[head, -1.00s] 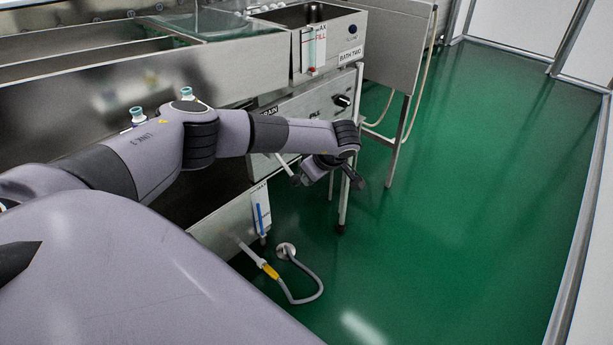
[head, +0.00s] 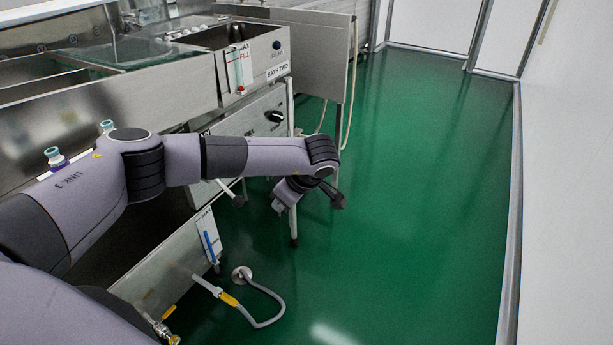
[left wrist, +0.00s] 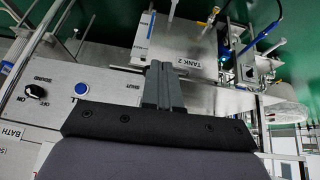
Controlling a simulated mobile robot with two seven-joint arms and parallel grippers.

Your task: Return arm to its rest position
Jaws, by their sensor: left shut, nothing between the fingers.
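My left arm reaches across the head view from the left, bent at the elbow, with its wrist hanging down over the green floor. My left gripper (head: 281,204) is beside the front leg of the bath stand and points downward. In the left wrist view its two dark fingers (left wrist: 163,85) are together and hold nothing. Its gap to the stand leg cannot be told. My right gripper is not in view.
The steel washer (head: 100,95) runs along the left, with the BATH TWO label (head: 277,72) and a black knob (head: 275,116). A lever (head: 232,193) sticks out near my forearm. A grey hose (head: 272,318) lies on the floor. Open green floor (head: 420,200) is to the right.

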